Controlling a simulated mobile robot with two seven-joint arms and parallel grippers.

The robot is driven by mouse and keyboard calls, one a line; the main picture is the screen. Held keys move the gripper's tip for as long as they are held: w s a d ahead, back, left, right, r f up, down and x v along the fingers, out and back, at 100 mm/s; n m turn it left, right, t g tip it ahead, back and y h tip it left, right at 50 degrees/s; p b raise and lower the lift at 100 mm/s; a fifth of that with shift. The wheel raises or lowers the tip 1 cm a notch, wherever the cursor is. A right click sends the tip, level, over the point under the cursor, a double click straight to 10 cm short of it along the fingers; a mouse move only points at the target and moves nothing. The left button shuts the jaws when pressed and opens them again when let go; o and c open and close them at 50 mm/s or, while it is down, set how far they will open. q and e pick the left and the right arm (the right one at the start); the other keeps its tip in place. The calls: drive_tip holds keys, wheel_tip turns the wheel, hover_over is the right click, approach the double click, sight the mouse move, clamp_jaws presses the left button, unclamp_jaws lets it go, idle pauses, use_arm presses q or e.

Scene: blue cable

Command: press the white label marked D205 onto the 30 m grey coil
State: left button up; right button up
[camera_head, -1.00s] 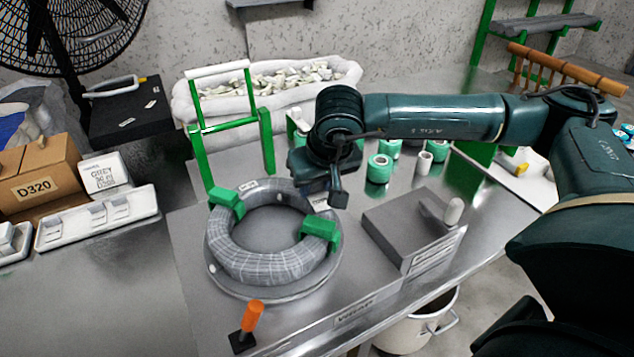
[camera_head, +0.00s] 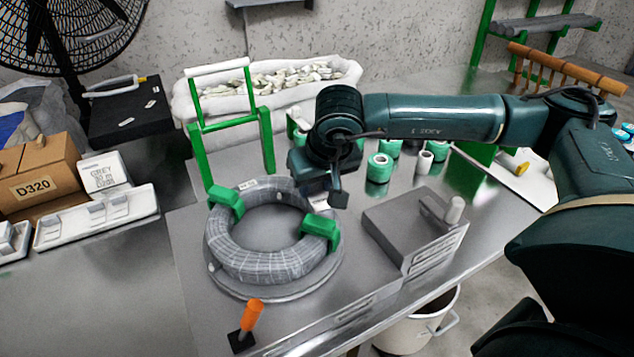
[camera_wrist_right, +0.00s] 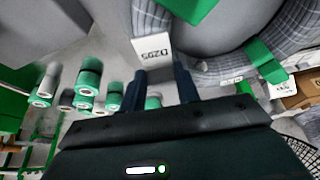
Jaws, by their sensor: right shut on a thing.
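The grey coil (camera_head: 262,264) lies flat on a round turntable (camera_head: 285,297), with two green clamps (camera_head: 226,203) (camera_head: 320,231) over its ring. My right gripper (camera_wrist_right: 160,75) is at the coil's far right side. It is shut on the white label (camera_wrist_right: 151,48), whose marking looks like D205. The label also shows below the gripper (camera_head: 328,190) in the head view (camera_head: 317,201). It lies against or just over the coil's grey windings; I cannot tell whether it touches. Another small white tag (camera_wrist_right: 231,81) is on the coil. My left gripper is out of view.
A grey block-shaped device (camera_head: 400,225) stands right of the coil. Green and white rolls (camera_head: 379,168) stand behind it. An orange-handled tool (camera_head: 251,316) is at the front. A green frame (camera_head: 201,150) rises behind the coil. Boxes (camera_head: 38,180) stand left.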

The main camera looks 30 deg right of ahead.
sight(318, 196)
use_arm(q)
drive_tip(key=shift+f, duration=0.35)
use_arm(e)
drive_tip(key=shift+s+f, duration=0.1)
drive_tip(key=shift+f, duration=0.1)
idle(0.4)
drive_tip(key=o, duration=0.6)
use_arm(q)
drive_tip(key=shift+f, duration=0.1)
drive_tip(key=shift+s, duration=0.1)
use_arm(e)
drive_tip(key=o, duration=0.5)
drive_tip(key=shift+r, duration=0.1)
drive_tip(key=shift+o, duration=0.2)
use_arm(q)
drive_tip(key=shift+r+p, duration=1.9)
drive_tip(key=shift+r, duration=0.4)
use_arm(e)
drive_tip(key=shift+r, duration=3.55)
drive_tip(key=shift+f, duration=0.1)
